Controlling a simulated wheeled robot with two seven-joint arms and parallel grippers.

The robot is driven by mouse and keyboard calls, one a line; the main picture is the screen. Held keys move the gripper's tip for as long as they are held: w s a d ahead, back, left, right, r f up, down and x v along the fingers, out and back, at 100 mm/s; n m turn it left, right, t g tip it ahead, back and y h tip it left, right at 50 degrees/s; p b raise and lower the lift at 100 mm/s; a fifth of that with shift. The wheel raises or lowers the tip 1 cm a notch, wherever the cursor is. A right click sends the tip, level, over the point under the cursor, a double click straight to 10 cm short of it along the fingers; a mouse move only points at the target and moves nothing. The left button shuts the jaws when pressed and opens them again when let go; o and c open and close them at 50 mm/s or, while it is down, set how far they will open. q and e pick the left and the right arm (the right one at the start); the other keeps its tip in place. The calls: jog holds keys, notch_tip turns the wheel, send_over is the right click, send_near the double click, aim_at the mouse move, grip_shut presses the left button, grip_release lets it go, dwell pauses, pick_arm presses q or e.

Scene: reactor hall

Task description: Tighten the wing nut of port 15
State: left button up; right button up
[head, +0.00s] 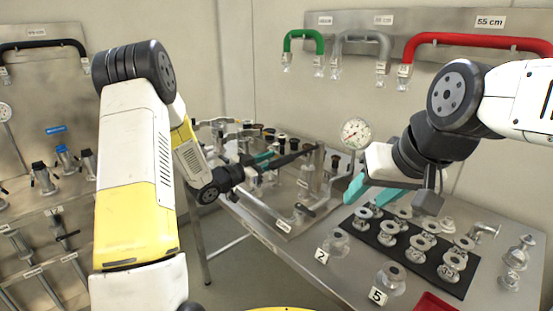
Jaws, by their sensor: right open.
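Port 15 and its wing nut cannot be picked out; no label reading 15 is legible. A metal panel (262,208) with several small fittings and dark knobs lies on the table in the middle of the head view.
A round gauge (355,133) stands behind the right gripper. A black mat (456,286) with several metal flanges lies at the right. Loose fittings marked 2 (334,245) and 5 (388,281) stand in front. A red tray (436,303) is at the bottom edge.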

pick_arm(q)
jog(key=shift+w+d, duration=0.35)
jog(key=shift+w, duration=0.05)
jog(key=shift+c, duration=0.5)
grip_shut()
jog(key=shift+m, duration=0.4)
